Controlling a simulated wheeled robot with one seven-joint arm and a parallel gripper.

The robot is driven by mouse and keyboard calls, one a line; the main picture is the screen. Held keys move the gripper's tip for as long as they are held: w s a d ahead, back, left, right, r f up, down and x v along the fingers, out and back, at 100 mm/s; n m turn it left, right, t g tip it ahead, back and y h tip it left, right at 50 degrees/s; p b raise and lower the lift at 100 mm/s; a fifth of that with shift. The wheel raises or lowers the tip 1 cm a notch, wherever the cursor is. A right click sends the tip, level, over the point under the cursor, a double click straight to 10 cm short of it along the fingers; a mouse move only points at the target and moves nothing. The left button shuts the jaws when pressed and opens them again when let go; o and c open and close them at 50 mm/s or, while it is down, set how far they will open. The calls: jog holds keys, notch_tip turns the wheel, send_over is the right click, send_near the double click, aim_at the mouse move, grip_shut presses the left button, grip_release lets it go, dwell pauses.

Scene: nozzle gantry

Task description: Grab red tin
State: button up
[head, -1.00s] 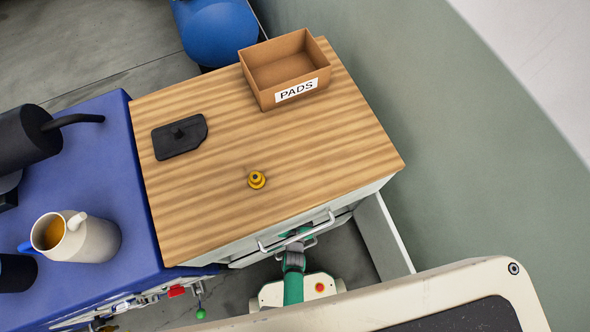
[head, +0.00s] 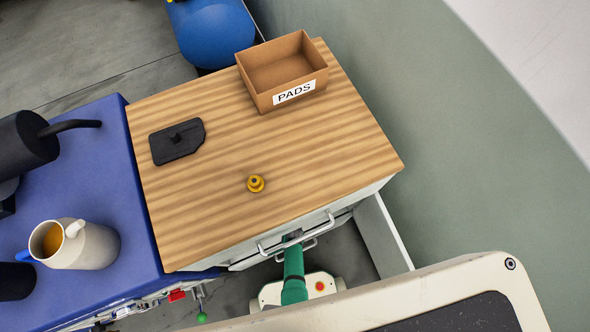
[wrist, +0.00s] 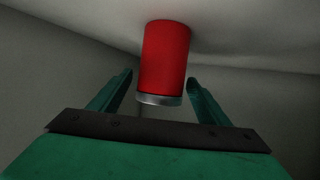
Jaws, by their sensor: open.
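The red tin (wrist: 166,56) shows only in the wrist view, a red cylinder with a silver rim at its lower end in the picture. It is in a dim, grey-walled space. My gripper (wrist: 161,77) is open, with its green fingers to the left and right of the tin's lower part and a gap showing on each side. I cannot tell how far the tin reaches between the fingers. In the head view my green arm (head: 293,275) runs in under the front edge of the wood-topped cabinet (head: 300,155), which hides my gripper and the tin.
Drawer handles (head: 296,238) stick out close to my arm. On the wooden top are a brown box labelled PADS (head: 258,92), a black part (head: 177,143) and a yellow knob-like piece (head: 256,184).

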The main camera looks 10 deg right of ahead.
jog(key=shift+x, duration=1.4)
jog(key=shift+c, duration=0.3)
jog(key=c, duration=1)
jog(key=shift+r, duration=0.1)
jog(key=c, duration=0.3)
